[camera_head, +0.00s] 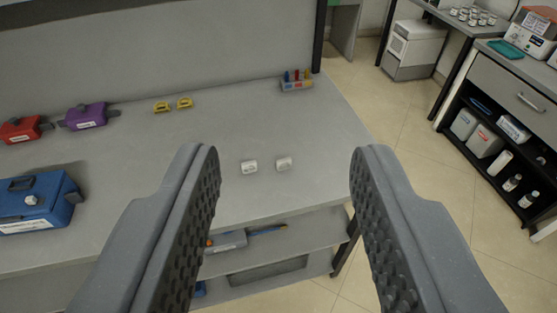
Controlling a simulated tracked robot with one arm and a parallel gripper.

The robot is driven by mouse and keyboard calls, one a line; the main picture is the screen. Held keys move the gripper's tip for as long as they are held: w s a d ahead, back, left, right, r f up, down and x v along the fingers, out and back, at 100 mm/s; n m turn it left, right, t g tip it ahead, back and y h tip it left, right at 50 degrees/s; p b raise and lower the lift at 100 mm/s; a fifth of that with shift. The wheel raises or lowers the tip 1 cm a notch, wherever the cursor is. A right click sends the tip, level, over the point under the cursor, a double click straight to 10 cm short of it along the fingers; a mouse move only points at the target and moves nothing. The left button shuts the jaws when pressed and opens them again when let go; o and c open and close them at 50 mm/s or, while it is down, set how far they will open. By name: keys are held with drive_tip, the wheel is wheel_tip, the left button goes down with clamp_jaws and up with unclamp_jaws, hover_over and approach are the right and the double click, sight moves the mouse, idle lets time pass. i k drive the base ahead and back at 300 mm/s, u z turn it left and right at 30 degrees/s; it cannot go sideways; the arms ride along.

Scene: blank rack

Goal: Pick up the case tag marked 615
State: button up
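Two small white tags lie side by side on the grey bench, a left one (249,167) and a right one (284,163). Their markings are too small to read, so I cannot tell which, if either, bears 615. My gripper (283,160) is open, its two grey studded fingers wide apart in the foreground. Both tags appear in the gap between the fingers, well beyond them, and nothing is held.
A shelf (285,240) runs below. Tiled floor (405,130) is clear at right.

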sight(282, 165)
drive_tip(key=i, duration=0.95)
drive_tip(key=z, duration=0.05)
